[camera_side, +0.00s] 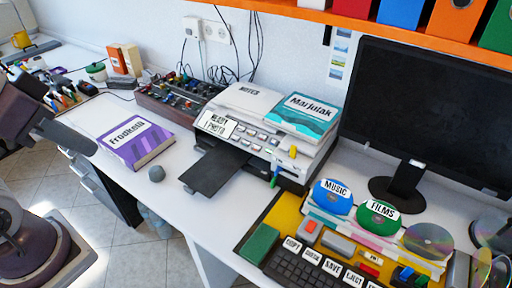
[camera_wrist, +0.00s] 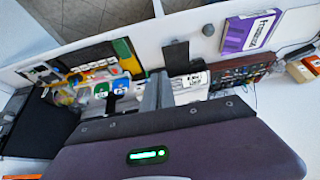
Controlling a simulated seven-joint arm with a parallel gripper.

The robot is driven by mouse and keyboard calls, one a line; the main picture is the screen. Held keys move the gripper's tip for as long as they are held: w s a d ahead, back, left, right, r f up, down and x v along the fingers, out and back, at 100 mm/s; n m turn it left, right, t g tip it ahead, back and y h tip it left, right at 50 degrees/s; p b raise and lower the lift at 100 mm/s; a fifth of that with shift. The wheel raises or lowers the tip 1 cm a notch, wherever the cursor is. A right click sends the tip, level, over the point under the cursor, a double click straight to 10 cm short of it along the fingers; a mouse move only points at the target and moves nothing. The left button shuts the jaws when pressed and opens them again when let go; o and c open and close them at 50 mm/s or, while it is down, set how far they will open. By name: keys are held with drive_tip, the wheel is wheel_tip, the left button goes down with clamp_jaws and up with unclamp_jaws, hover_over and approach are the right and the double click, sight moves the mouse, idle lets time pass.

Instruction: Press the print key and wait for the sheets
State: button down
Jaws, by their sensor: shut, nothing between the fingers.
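The white printer (camera_side: 232,141) stands mid-desk in the side view. Its small display reads "READY 1 PHOTO" (camera_side: 216,123), and a row of several small keys runs beside it; I cannot tell their labels. Its dark output tray (camera_side: 213,170) sticks out to the front with no sheet on it. In the wrist view the tray (camera_wrist: 177,57) and the printer's display (camera_wrist: 188,79) show beyond my fingers. My gripper (camera_wrist: 158,84) is shut and empty. In the side view my arm is at the far left, clear of the printer.
A purple book (camera_side: 136,143) and grey ball (camera_side: 156,173) lie left of the tray. A teal book (camera_side: 300,117) and notes lie on the printer. Right are a monitor (camera_side: 421,104) and a yellow panel with labelled keys (camera_side: 292,245) and discs. An orange shelf (camera_side: 320,18) overhangs the back.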

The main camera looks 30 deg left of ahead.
sight(256, 148)
drive_tip(key=w+d+f+m+t, duration=0.1)
drive_tip(key=w+f+t, duration=0.1)
drive_tip(key=w, duration=1)
drive_tip(key=w+d+f+m+t, duration=0.1)
drive_tip(key=w+f+t, duration=0.15)
drive_tip(key=w, duration=1.05)
drive_tip(key=w+f+m+t, duration=0.2)
drive_tip(key=w+f, duration=0.3)
drive_tip(key=f, duration=0.3)
drive_tip(key=w+f+m+t+y, duration=0.1)
drive_tip(key=w+f+m+t, duration=0.2)
drive_tip(key=w+f, duration=0.2)
wheel_tip(256, 148, down, 3)
drive_tip(key=shift+d+r+m, duration=0.1)
drive_tip(key=shift+d+m, duration=0.2)
drive_tip(key=shift+d, duration=0.15)
drive_tip(key=w+f, duration=0.4)
drive_tip(key=f, duration=0.3)
drive_tip(key=shift+w+f, duration=0.15)
drive_tip(key=shift+f, duration=0.25)
drive_tip(key=shift+w+f, duration=0.2)
drive_tip(key=shift+f, duration=0.15)
